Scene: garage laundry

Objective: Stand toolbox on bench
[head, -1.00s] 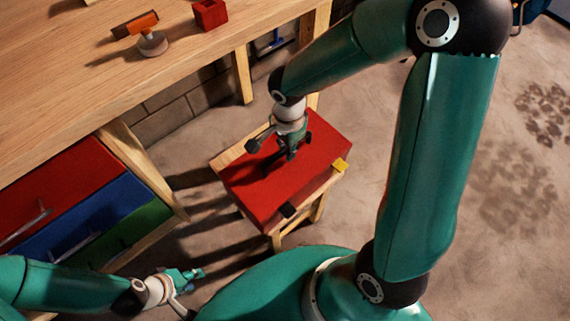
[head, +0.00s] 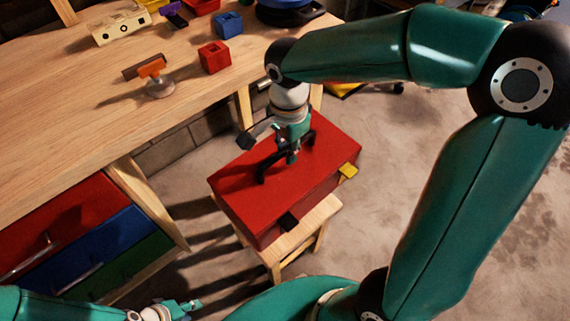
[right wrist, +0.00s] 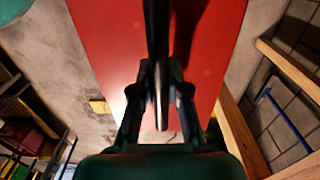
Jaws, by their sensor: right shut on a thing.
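The red toolbox (head: 240,185) has a black top handle (head: 268,168) and a yellow and a black latch on its front side. My right gripper (head: 291,150) is shut on the handle from above. The toolbox is level and appears raised off the small wooden stool (head: 312,222), whose top shows below its front edge. In the right wrist view the dark handle (right wrist: 157,60) runs between the fingers, over the red lid (right wrist: 110,50). The wooden bench (head: 75,115) is at the upper left. My left gripper (head: 188,306) is low at the bottom edge, empty; its opening is unclear.
On the bench stand an orange-handled tool (head: 155,75), a red block (head: 214,57), a blue block (head: 229,23) and a cream level-like item (head: 122,28). Red, blue and green drawers (head: 60,225) are below. The bench's front middle is clear.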

